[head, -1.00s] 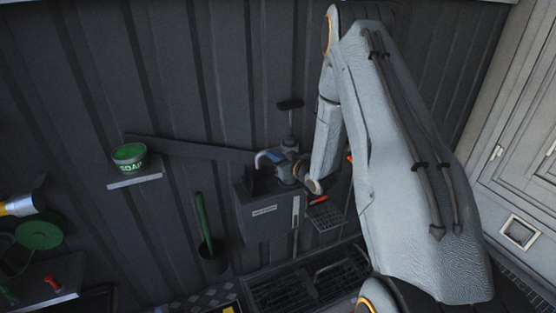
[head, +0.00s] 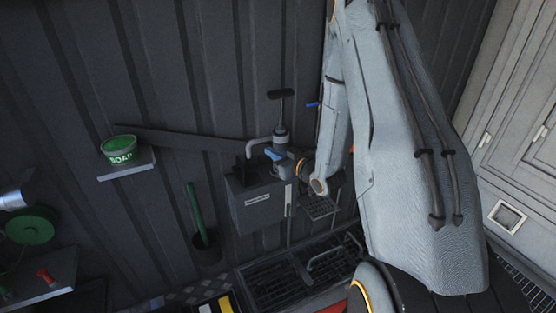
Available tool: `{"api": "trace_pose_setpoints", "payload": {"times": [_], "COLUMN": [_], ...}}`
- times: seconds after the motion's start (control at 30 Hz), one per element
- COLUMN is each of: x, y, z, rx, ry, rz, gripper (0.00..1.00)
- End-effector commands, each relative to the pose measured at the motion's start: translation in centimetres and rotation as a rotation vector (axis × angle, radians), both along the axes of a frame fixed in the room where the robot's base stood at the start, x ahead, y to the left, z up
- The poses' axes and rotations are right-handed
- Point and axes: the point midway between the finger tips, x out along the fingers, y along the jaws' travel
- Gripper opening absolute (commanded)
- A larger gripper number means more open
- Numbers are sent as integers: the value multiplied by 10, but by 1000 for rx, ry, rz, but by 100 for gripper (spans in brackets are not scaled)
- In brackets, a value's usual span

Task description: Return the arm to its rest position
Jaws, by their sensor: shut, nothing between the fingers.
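My arm is large and grey and fills the right half of the head view. Its upper part leaves the top edge, and the forearm comes back down to a wrist with an orange ring beside the pump box. My gripper (head: 275,155), small in the view with a blue tip, points left from the wrist. It is shut and empty. It appears in front of the lower part of the hand pump (head: 281,134); whether it touches the pump cannot be told. The grey box (head: 258,207) with a white label is just below it.
A green soap tub (head: 119,149) sits on a wall shelf (head: 127,166) at left. A green-handled tool (head: 196,212) stands in a dark holder. A black grate (head: 275,285) lies below the box. Pale cabinets (head: 525,150) stand at right.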

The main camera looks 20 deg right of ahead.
Motion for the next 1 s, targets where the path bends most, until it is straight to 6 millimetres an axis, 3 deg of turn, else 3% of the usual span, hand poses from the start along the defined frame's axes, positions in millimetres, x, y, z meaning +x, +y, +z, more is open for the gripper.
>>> {"api": "trace_pose_setpoints", "payload": {"times": [0.1, 0.27, 0.57, 0.8, 1.0], "x": [-22, -39, -45, -49, -85], "y": [-2, -2, 0, 5, 11], "z": [3, 7, 10, 10, 15], "rx": [0, 1, -12, -130, -209], "ry": [1, 0, 18, 245, 519], "rz": [-3, -2, -4, -65, -150], "gripper": [0, 0, 0, 0, 0]}}
